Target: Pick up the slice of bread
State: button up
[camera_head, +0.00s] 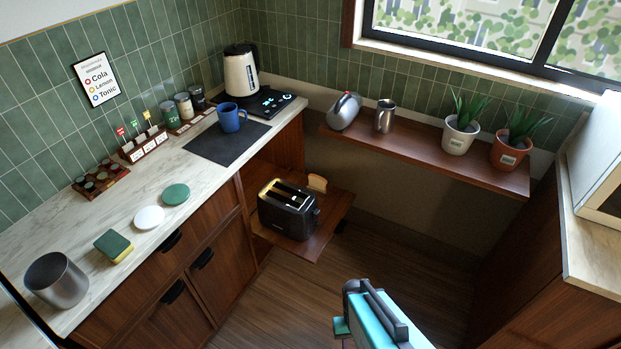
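The slice of bread (317,183) is small and tan with a browner crust. It stands upright just behind and to the right of the black toaster (288,209), on a low brown wooden shelf (335,206). The toaster hides part of its lower left side. The toaster has bright yellowish slots on top; I cannot tell what is in them. Part of my turquoise and dark grey arm shows at the bottom, in front of and below the shelf, well apart from the bread. I cannot make out gripper fingers.
The marble counter (190,229) on the left stands above the shelf and holds a blue mug (229,117), a kettle (241,71), a sponge (114,246) and a metal cup (57,280). A wall shelf (425,158) with plants is behind to the right. The floor (390,255) between is clear.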

aim_at(316, 181)
jog(key=u, duration=0.1)
jog(key=i, duration=0.9)
jog(key=z, duration=0.4)
jog(key=k, duration=0.15)
jog(key=u, duration=2.75)
jog(key=k, duration=0.6)
jog(key=z, duration=0.05)
